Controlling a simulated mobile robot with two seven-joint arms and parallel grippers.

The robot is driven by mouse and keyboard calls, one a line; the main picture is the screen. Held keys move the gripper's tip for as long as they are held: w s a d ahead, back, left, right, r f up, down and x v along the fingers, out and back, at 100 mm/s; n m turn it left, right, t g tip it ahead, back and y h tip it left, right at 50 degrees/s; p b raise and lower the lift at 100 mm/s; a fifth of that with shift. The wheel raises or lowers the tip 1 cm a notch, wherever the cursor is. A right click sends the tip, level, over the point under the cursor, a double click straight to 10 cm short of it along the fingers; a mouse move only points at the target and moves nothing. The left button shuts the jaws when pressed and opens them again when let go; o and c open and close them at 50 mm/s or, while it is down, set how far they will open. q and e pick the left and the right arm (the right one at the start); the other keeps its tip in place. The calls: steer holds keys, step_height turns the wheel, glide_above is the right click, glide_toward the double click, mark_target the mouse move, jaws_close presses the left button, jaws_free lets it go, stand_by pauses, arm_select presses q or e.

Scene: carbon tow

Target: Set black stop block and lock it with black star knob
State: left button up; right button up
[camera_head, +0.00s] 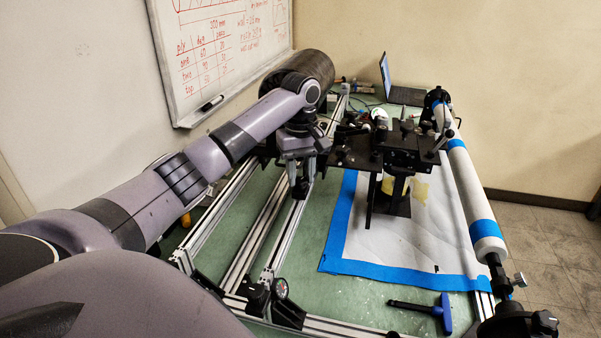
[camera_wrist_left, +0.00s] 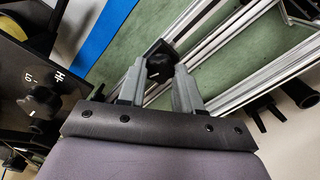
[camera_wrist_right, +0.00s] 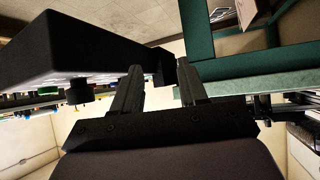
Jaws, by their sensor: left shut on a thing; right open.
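My left gripper (camera_head: 301,180) is shut on the black stop block (camera_wrist_left: 160,64), above the aluminium rails in the head view. In the left wrist view the block sits between the tips of my left gripper (camera_wrist_left: 158,78), with a dark star knob (camera_wrist_left: 158,66) on its face. A rail (camera_wrist_left: 205,55) runs close beside it. I cannot tell whether the block touches the rail. My right gripper (camera_wrist_right: 160,78) is open in its wrist view, with nothing clearly held. I cannot make it out in the head view.
A black plate assembly (camera_head: 408,155) stands right of my left gripper, and another knob (camera_wrist_left: 40,100) shows on a plate. A white roller (camera_head: 470,190) runs along the right. A blue-handled tool (camera_head: 440,311) lies in front. A laptop (camera_head: 400,92) is at the back.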

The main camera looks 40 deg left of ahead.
arm_select(q)
steer(key=m, duration=0.6)
steer(key=shift+m, duration=0.3)
steer(key=m, duration=0.5)
steer(key=shift+m, duration=0.3)
steer(key=o, duration=1)
steer(key=shift+o, duration=0.2)
steer(key=shift+r, duration=0.15)
steer(key=shift+r, duration=3.5)
